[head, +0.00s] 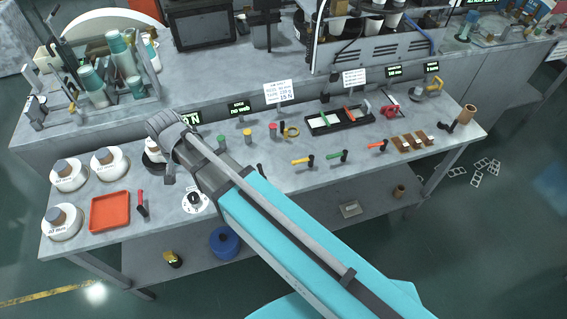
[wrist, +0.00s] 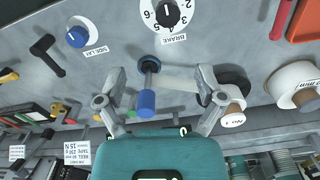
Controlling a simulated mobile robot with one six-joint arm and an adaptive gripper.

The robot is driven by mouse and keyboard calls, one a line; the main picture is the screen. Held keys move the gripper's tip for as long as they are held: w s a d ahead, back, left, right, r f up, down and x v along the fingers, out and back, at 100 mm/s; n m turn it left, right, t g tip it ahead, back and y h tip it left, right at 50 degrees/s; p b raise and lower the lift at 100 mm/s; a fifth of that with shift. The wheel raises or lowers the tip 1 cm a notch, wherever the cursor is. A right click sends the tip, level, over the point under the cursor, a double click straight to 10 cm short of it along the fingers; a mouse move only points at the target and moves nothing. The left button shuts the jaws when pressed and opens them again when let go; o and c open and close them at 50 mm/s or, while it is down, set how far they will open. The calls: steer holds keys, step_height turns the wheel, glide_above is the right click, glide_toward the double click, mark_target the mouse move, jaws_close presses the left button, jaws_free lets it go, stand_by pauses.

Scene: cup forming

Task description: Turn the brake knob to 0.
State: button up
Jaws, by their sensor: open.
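The top of the dial is cut off, and I cannot tell which number the knob points to. In the head view the brake knob (head: 194,199) is at the table's front edge, left of my arm. My gripper (wrist: 163,72) is open, its fingers spread wide below the dial in the wrist view and apart from the knob. A blue-handled lever (wrist: 147,97) shows between the fingers.
A blue side-lay knob (wrist: 78,36) and a black lever (wrist: 45,46) are left of the dial in the wrist view. White spools (wrist: 294,82) are at right. In the head view an orange tray (head: 110,211) and a red-handled lever (head: 141,203) lie left of the brake knob.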

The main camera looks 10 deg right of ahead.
steer(key=shift+n, duration=0.3)
steer(key=shift+w+d+f+b, duration=0.3)
steer(key=shift+d+f+b, duration=0.85)
steer(key=shift+d, duration=3.8)
steer(key=shift+w+d+f+b, duration=0.35)
steer(key=shift+d+f+b, duration=0.8)
steer(key=shift+d, duration=3.75)
steer(key=shift+w+d+f+b, duration=0.3)
steer(key=shift+d+f+b, duration=0.85)
steer(key=shift+d, duration=3.8)
steer(key=shift+s+d, duration=0.3)
steer(key=shift+d, duration=0.7)
steer(key=shift+s+d, duration=0.3)
steer(key=shift+d, duration=0.75)
steer(key=shift+s+d, duration=0.3)
steer(key=shift+d, duration=0.7)
